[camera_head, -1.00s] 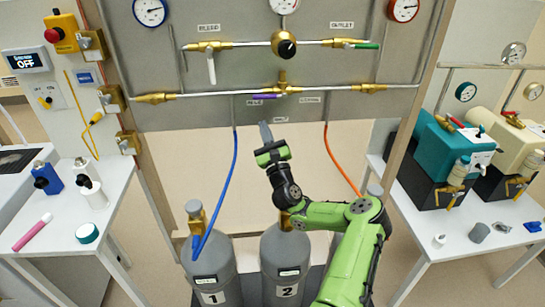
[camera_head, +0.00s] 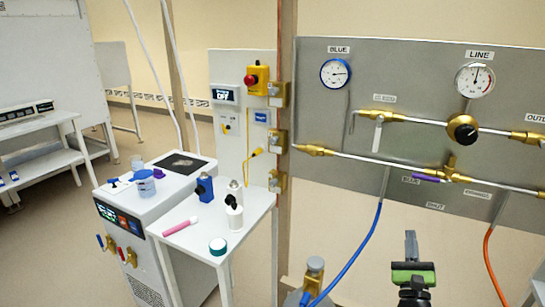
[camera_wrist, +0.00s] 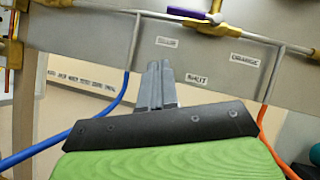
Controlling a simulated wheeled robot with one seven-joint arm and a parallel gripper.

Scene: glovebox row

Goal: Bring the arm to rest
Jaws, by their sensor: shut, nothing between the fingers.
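My gripper (camera_head: 411,245) shows at the lower right of the head view, pointing up in front of the lower edge of the grey gas panel (camera_head: 345,115). Its grey fingers are together and hold nothing. In the wrist view the closed fingers (camera_wrist: 158,85) stand in front of the panel's lower edge, below the purple lever (camera_wrist: 184,13). The fingers look apart from the panel, though the exact gap cannot be told. My green wrist fills the bottom of the wrist view; most of the arm is out of the head view.
A blue hose (camera_head: 352,262) hangs left of my gripper and an orange hose (camera_head: 491,264) right of it. A cylinder top (camera_head: 314,272) stands at lower left. A white side table (camera_head: 190,243) holds bottles, a pink tube and a teal-lidded jar. Open floor lies farther left.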

